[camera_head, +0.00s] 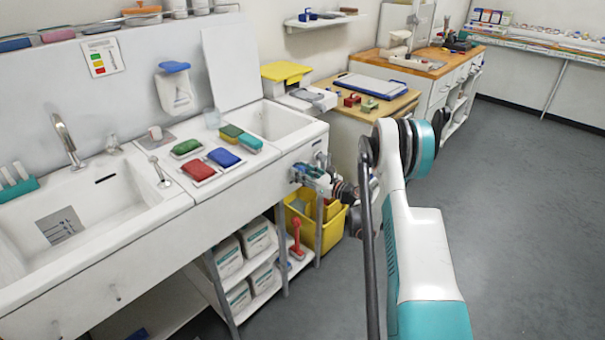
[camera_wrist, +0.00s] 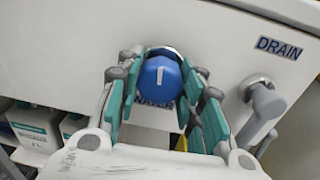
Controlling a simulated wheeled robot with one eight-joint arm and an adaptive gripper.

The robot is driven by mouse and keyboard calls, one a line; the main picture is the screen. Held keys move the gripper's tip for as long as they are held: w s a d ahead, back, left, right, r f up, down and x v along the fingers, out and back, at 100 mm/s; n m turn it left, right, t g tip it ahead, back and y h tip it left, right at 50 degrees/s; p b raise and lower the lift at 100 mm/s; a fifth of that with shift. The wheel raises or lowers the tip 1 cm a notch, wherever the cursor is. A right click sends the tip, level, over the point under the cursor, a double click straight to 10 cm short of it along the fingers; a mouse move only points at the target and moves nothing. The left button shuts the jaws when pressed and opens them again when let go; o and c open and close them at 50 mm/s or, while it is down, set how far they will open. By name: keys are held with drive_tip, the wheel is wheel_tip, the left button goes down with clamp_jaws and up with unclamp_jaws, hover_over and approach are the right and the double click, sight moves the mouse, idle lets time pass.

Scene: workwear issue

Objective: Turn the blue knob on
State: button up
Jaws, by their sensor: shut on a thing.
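The blue knob (camera_wrist: 160,78) is on the white front panel of the sink unit, in the upper middle of the wrist view. A label just below the knob is partly hidden. In the head view my gripper (camera_head: 313,178) reaches the right end of the sink unit's front (camera_head: 255,183); the knob cannot be made out clearly there.
A grey drain lever (camera_wrist: 265,103) sits right of the knob, under a DRAIN label (camera_wrist: 278,48). A yellow bin (camera_head: 328,236) and a shelf of white boxes (camera_head: 256,237) are below the sinks. Open grey floor (camera_head: 510,210) lies to the right.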

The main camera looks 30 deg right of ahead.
drive_tip(key=n, duration=1)
drive_tip(key=shift+n+h, duration=0.3)
drive_tip(key=shift+h, duration=0.1)
idle(0.4)
drive_tip(key=o, duration=1.1)
drive_tip(key=v, duration=1.2)
drive_tip(key=shift+r, duration=0.1)
